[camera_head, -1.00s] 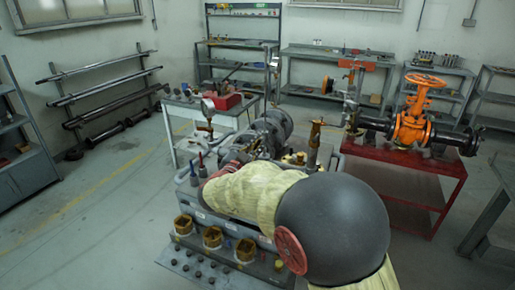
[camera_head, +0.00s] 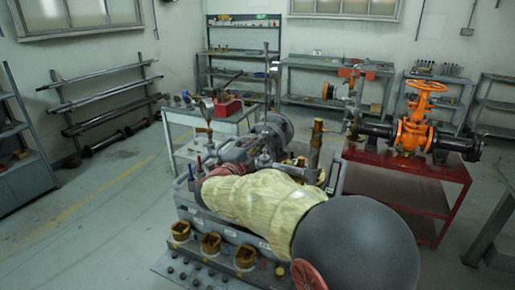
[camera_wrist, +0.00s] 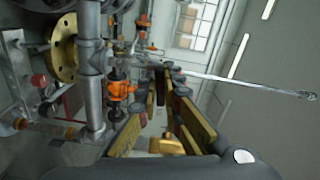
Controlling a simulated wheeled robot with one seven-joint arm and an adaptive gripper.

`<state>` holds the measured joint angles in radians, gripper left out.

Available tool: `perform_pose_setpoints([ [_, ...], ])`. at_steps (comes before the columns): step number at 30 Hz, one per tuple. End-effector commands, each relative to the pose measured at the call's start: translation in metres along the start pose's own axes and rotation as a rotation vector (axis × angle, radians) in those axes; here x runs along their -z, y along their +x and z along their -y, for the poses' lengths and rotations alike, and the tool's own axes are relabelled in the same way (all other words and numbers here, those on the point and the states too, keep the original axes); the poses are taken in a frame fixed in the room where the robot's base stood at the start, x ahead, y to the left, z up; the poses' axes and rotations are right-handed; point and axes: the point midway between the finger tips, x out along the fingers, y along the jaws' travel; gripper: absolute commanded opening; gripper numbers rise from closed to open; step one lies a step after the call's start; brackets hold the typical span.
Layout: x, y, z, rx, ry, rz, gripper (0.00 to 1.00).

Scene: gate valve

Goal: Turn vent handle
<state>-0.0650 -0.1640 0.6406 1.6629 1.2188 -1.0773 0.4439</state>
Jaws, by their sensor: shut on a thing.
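The wrist view is turned on its side. My gripper (camera_wrist: 164,74) shows there with its brass-padded fingers reaching away and closing together near the base of a long thin metal rod (camera_wrist: 240,83). This rod, which looks like the vent handle, runs to the right and ends in a small knob. The fingers are shut on it, though the exact contact is small and partly hidden. In the head view a thin upright rod (camera_head: 267,75) rises behind the equipment and seems to be the same one.
An orange gate valve (camera_head: 411,137) with a handwheel stands on a red table (camera_head: 402,183) to the right. A brass-topped fitting (camera_head: 316,140) stands close beyond my arm. A grey pipe (camera_wrist: 90,65) and flange lie left of my fingers in the wrist view. Open floor is at left.

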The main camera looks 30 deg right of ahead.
Motion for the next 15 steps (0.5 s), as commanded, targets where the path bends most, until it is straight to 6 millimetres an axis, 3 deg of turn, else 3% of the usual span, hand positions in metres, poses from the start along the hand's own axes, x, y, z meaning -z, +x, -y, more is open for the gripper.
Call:
perform_pose_setpoints([
  [15, -0.0003, -0.0002, -0.0020, -0.003, 0.216, 0.000, 0.00],
])
